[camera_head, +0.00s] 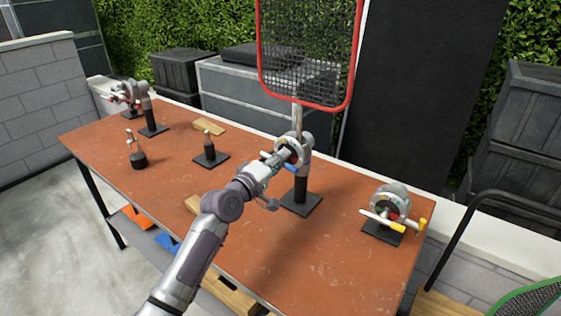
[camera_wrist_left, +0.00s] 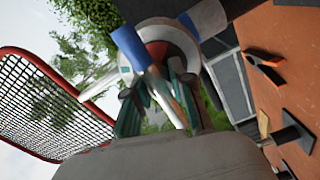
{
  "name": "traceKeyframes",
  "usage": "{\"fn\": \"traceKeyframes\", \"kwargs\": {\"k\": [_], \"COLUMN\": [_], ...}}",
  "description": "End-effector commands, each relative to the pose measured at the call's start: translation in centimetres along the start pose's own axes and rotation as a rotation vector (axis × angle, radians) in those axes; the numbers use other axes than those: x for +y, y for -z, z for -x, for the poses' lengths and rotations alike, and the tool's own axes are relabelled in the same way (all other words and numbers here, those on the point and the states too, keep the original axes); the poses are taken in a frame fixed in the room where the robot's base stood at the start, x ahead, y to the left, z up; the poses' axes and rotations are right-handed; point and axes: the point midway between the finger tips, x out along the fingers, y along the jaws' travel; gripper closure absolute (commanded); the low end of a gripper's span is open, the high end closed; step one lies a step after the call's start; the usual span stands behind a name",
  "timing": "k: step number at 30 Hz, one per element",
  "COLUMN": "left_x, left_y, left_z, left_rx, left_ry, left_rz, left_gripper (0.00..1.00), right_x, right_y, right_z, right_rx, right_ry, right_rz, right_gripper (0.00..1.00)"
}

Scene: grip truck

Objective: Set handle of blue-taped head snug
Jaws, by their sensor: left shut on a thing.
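The blue-taped head (camera_head: 306,148) is a grey round clamp on a dark post and square base in the middle of the bench. Blue tape shows just below it, and the head also shows in the left wrist view (camera_wrist_left: 172,40). My left gripper (camera_head: 272,176) is at the near left side of this head, shut on its handle. In the left wrist view, my fingers (camera_wrist_left: 158,105) close around the pale handle bar (camera_wrist_left: 172,103), which has blue on it. The fingers partly hide the bar. My right gripper is not in view.
A red-rimmed net (camera_head: 259,62) rises on a pole from the middle head. Another head (camera_head: 391,200) with yellow tips stands at right, and one (camera_head: 130,93) at far left. Small posts (camera_head: 210,148) stand on the orange-brown bench (camera_head: 330,262). Its front right is clear.

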Motion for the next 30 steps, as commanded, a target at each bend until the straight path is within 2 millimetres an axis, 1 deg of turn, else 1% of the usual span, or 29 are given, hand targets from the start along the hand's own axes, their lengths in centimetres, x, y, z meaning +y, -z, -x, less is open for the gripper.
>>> {"fn": "traceKeyframes", "kwargs": {"k": [8, 15, 30], "left_x": [-0.3, -0.3, -0.1], "left_y": [-0.1, 0.0, 0.0], "left_z": [0.0, 0.0, 0.0], "left_rx": [-0.001, 0.000, -0.002], "left_ry": [0.000, 0.001, 0.002], "left_rz": [-0.216, -0.446, -0.922], "left_gripper": [1.00, 1.00, 1.00], "right_x": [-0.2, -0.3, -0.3], "right_y": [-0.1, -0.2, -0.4], "right_z": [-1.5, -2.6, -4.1], "right_rx": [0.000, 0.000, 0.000], "right_ry": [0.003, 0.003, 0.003], "right_rz": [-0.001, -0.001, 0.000], "right_gripper": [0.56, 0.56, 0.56]}}
